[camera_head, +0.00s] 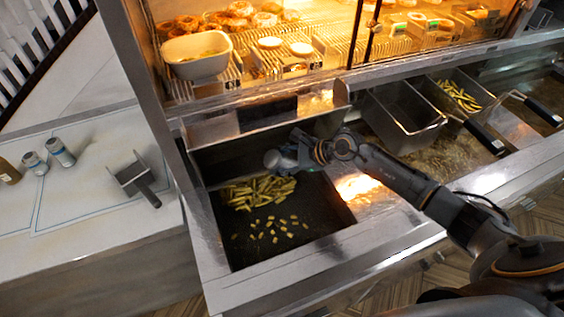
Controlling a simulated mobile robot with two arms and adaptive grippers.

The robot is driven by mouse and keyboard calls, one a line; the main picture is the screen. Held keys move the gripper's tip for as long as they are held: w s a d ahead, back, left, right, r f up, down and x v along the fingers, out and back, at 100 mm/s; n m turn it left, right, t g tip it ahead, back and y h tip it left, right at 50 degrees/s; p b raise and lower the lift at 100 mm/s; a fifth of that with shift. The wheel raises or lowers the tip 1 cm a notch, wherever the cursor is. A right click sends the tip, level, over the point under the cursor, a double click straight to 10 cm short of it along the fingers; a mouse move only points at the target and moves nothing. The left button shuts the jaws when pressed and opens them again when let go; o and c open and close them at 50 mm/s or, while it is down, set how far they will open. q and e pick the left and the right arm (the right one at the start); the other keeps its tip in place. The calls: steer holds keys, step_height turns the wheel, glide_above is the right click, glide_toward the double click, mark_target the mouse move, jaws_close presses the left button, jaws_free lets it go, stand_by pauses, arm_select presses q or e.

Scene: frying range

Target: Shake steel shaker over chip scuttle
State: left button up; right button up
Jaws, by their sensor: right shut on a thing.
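The chip scuttle (232,248) is a dark, sunken steel bin in the middle of the head view. A heap of chips (262,191) lies in its upper part, with several loose pieces scattered below. My right gripper (287,158) reaches in from the right over the bin. It is shut on the steel shaker (271,159), whose rounded grey end shows at the left of the fingers. The shaker looks tilted onto its side above the chips; the gripper hides most of it. My left gripper is not in view.
Other small shakers (61,152) and a brown bottle (9,172) stand on the left counter beside a metal scoop (135,178). Fryer baskets (401,115) with black handles are at the right. A lit food cabinet (330,45) with a white bowl (197,58) rises behind the bin.

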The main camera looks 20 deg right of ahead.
mark_target(281, 160)
steer(key=m+y+b, duration=0.1)
steer(key=y+b, duration=0.1)
steer(key=a+t+y+b, duration=0.1)
steer(key=b, duration=0.2)
steer(key=a+r+m+y+b, duration=0.1)
steer(key=y+b, duration=0.1)
steer(key=b, duration=0.1)
steer(key=shift+r+m+y, duration=0.1)
steer(key=shift+m+y, duration=0.2)
steer(key=shift+a+r+m+t+y+b, duration=0.2)
steer(key=shift+r+m+t+y+b, duration=0.25)
steer(key=shift+t+y+b, duration=0.25)
steer(key=shift+a+r, duration=0.15)
steer(key=shift+r, duration=0.2)
